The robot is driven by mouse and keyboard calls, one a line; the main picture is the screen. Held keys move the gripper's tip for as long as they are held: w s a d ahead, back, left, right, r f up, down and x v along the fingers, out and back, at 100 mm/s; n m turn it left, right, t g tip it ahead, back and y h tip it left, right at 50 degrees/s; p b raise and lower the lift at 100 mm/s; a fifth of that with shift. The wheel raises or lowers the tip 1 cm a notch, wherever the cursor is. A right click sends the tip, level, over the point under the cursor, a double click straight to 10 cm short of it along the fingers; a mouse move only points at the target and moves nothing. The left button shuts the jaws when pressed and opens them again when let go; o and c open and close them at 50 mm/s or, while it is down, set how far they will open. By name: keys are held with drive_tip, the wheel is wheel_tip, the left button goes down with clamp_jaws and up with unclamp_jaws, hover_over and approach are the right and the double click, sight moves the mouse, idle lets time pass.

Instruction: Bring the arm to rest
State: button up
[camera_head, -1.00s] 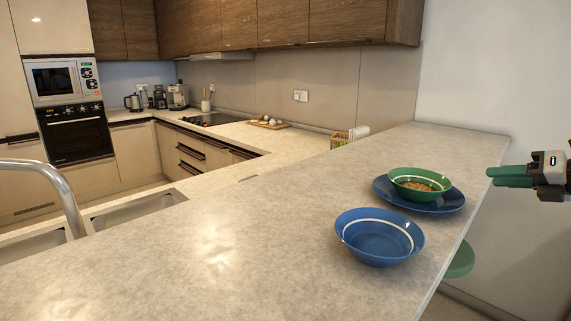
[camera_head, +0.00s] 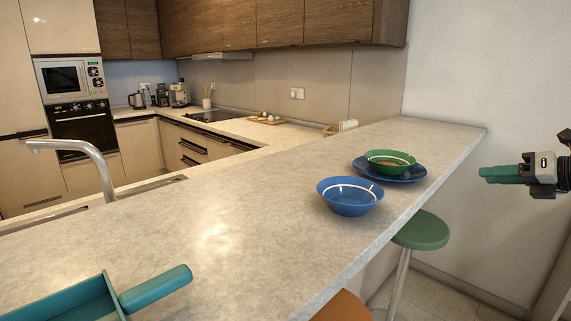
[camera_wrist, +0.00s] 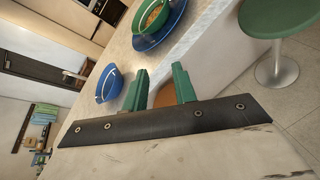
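My gripper (camera_head: 503,174) is at the right of the head view, past the counter's edge and clear of the counter. In the wrist view its two green fingers (camera_wrist: 160,88) stand apart with nothing between them, so it is open and empty. A green bowl (camera_head: 390,160) with brownish contents sits on a blue plate (camera_head: 411,174) near the counter's right end. An empty blue bowl (camera_head: 350,199) stands in front of them. The blue bowl also shows in the wrist view (camera_wrist: 108,86).
The counter (camera_head: 250,210) runs across the view. A teal tray with a handle (camera_head: 155,290) is at the front left. A sink faucet (camera_head: 92,160) stands at the left. A green stool (camera_head: 421,232) is below the counter's right edge. Open floor lies right of it.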

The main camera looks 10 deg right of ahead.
drive_tip(key=s+a+f+m+g+h, duration=0.3)
drive_tip(key=s+a+m, duration=0.7)
drive_tip(key=m, duration=0.7)
drive_tip(key=s+a+f+m+g+h, duration=0.3)
drive_tip(key=s+a+f+m+g, duration=0.3)
drive_tip(key=s+a+m, duration=0.5)
drive_tip(key=a+m+g, duration=0.2)
drive_tip(key=m, duration=0.5)
drive_tip(key=shift+a+h, duration=0.3)
